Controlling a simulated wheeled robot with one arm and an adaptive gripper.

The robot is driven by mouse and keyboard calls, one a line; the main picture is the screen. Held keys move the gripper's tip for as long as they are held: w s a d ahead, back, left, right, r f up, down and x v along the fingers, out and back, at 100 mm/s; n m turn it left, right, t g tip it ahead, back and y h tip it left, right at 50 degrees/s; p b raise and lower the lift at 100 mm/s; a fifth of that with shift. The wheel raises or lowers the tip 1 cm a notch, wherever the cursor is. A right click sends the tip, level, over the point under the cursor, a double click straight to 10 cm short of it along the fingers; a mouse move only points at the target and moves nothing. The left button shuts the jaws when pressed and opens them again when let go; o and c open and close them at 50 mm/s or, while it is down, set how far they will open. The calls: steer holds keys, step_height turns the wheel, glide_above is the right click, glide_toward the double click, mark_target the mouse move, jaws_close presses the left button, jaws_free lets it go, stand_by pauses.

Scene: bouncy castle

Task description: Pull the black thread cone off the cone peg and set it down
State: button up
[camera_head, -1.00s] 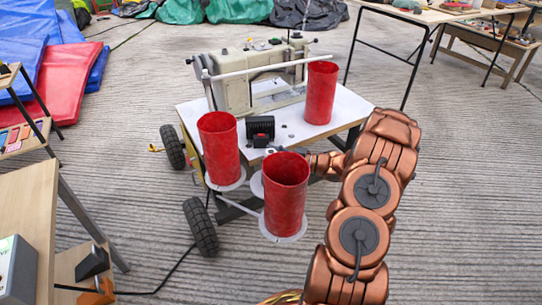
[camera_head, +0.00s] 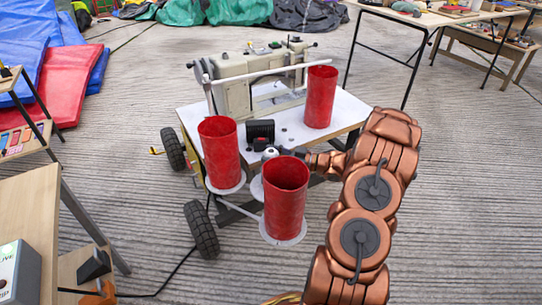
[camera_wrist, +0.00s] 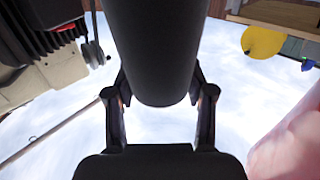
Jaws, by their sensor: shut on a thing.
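The black thread cone (camera_wrist: 158,50) fills the upper middle of the wrist view, a smooth dark body with a rounded end towards the camera. My gripper (camera_wrist: 158,92) has one finger on each side of it and is shut on it. In the head view my copper arm reaches in from the right, and its end is largely hidden behind the front red cone (camera_head: 285,198). I cannot make out the black cone clearly there. A bare white disc (camera_head: 257,187) shows between the front and left red cones. The peg itself is not clearly visible.
Another red cone (camera_head: 220,152) stands left on its disc, and one (camera_head: 320,97) stands on the white sewing table (camera_head: 345,108). A black motor-like box (camera_head: 260,131) and a sewing machine (camera_head: 240,85) crowd the space. Open floor lies in front of the cart.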

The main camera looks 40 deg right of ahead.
step_height(320, 180, up, 6)
steer(key=p, duration=0.4)
steer(key=shift+r, duration=0.25)
stand_by(2.1)
steer(key=shift+r+p, duration=1.4)
steer(key=shift+r, duration=0.5)
